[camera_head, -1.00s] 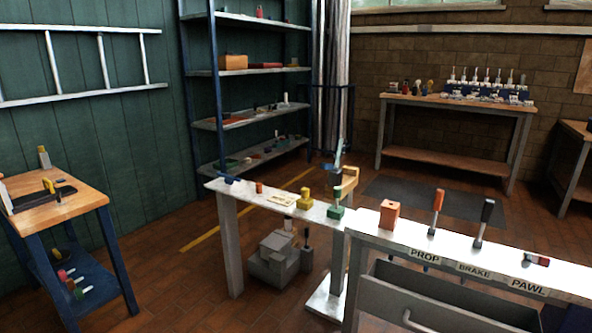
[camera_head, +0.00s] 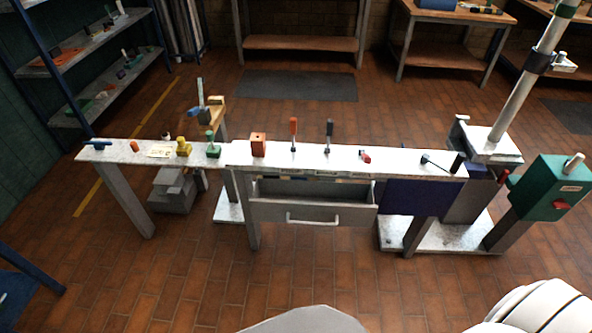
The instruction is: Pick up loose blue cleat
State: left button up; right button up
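A small blue piece that looks like a cleat (camera_head: 97,144) lies on the left end of the long pale bench (camera_head: 120,154). Another blue part (camera_head: 194,112) shows by the small upright post behind the bench; I cannot tell whether it is loose or fixed. Neither of my grippers is in view. Only white parts of my own body show at the bottom edge, well away from the bench.
The bench also bears an orange piece (camera_head: 134,146), a yellow block (camera_head: 183,147), a green block (camera_head: 212,149), an orange-red block (camera_head: 258,144) and upright levers (camera_head: 294,135). A drawer (camera_head: 310,210) hangs below. A mast (camera_head: 525,85) and green box (camera_head: 551,188) stand right. Floor in front is clear.

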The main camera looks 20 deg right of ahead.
aim_at(97, 146)
jog(key=z, duration=0.6)
jog(key=k, duration=0.1)
jog(key=u, duration=1.4)
jog(key=i, duration=0.4)
jog(key=u, duration=0.7)
jog(key=i, duration=1.15)
jog(key=z, duration=0.55)
jog(key=i, duration=1.1)
jog(key=z, duration=0.8)
